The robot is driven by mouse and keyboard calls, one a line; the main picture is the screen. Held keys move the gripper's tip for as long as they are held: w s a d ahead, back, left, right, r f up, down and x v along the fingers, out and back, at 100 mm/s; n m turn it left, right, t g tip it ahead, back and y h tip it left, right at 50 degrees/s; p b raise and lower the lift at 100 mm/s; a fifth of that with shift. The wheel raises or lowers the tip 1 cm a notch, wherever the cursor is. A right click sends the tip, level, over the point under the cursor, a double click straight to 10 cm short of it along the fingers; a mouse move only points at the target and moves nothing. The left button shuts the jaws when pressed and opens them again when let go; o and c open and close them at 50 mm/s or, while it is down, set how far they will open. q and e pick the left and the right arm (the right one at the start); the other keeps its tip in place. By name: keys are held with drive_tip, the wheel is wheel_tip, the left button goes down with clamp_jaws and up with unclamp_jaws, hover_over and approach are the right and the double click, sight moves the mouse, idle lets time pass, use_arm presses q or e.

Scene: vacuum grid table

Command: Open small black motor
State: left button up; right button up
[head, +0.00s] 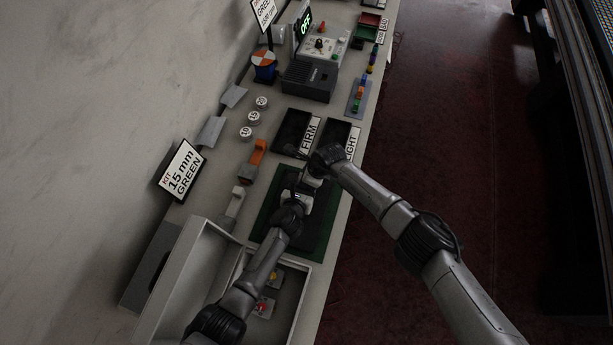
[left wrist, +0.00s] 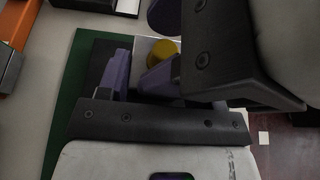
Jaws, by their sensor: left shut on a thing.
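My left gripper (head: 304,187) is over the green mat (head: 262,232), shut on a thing. In the left wrist view its purple fingers (left wrist: 139,78) are at a pale block (left wrist: 143,44) with a yellow round top (left wrist: 165,50). The block is partly hidden by fingers. My right gripper (head: 316,172) is close beside it, over the mat's far end. In the left wrist view its dark body (left wrist: 215,45) covers the right side of the block; its fingertips do not show clearly. I cannot make out a small black motor.
Black trays marked FIRM (head: 291,132) and GHT (head: 336,131) lie beyond the mat. A grey open bin (head: 190,262) with red and yellow-topped parts stands at the near end. An orange-topped holder (head: 257,153) stands left of the mat. The table's right edge is close to the mat.

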clamp_jaws()
idle(0.4)
drive_tip(key=shift+r, duration=0.3)
idle(1.0)
drive_tip(key=shift+r, duration=0.85)
drive_tip(key=shift+r, duration=2)
